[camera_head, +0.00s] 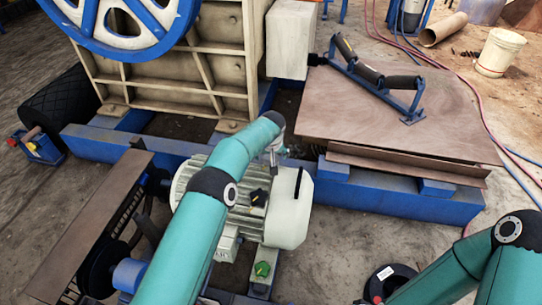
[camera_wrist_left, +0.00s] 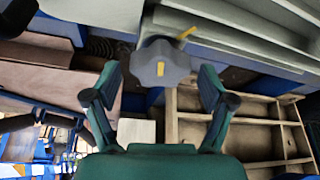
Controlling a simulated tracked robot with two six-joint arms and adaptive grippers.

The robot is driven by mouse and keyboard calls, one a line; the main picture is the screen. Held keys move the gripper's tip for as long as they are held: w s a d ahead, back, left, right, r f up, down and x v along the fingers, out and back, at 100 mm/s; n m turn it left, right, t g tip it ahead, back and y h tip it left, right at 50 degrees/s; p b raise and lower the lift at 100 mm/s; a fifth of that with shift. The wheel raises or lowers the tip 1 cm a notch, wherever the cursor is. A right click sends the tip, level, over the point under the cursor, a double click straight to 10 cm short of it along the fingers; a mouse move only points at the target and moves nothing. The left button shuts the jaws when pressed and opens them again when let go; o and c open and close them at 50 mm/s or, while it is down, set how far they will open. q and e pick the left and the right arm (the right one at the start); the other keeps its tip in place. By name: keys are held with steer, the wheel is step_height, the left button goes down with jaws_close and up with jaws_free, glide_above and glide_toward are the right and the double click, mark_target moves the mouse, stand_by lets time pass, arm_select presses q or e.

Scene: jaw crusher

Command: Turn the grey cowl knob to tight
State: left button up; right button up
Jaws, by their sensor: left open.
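In the left wrist view, the grey cowl knob (camera_wrist_left: 160,64) is a lobed knob with a yellow mark on its face. A short yellow tick (camera_wrist_left: 186,33) shows beside its rim. My left gripper (camera_wrist_left: 160,74) is open, one finger on each side of the knob with visible gaps, and does not grip it. In the head view, my left gripper (camera_head: 274,155) is at the far side of the motor's pale cowl (camera_head: 290,207), partly hidden by my arm. A dark knob with a yellow mark (camera_head: 258,197) sits on the motor; I cannot tell if it is the same knob. My right gripper is not in view.
A green knob (camera_head: 262,269) is at the motor's front. The crusher frame (camera_head: 170,85) and blue wheel (camera_head: 130,25) stand behind. A brown plate (camera_head: 440,125) carries a roller bracket (camera_head: 375,75) on the right. A blue beam (camera_head: 400,197) runs below it.

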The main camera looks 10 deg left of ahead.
arm_select(q)
steer(key=c, duration=1.2)
steer(key=shift+o, duration=0.2)
steer(key=shift+m, duration=0.3)
steer(key=m+h+p, duration=0.1)
steer(key=m, duration=0.2)
steer(key=shift+a+m+h, duration=0.1)
steer(key=shift+m+h, duration=0.3)
steer(key=shift+a+m+h, duration=0.1)
steer(key=shift+m+h, duration=0.7)
steer(key=shift+m, duration=1.4)
steer(key=shift+g, duration=0.3)
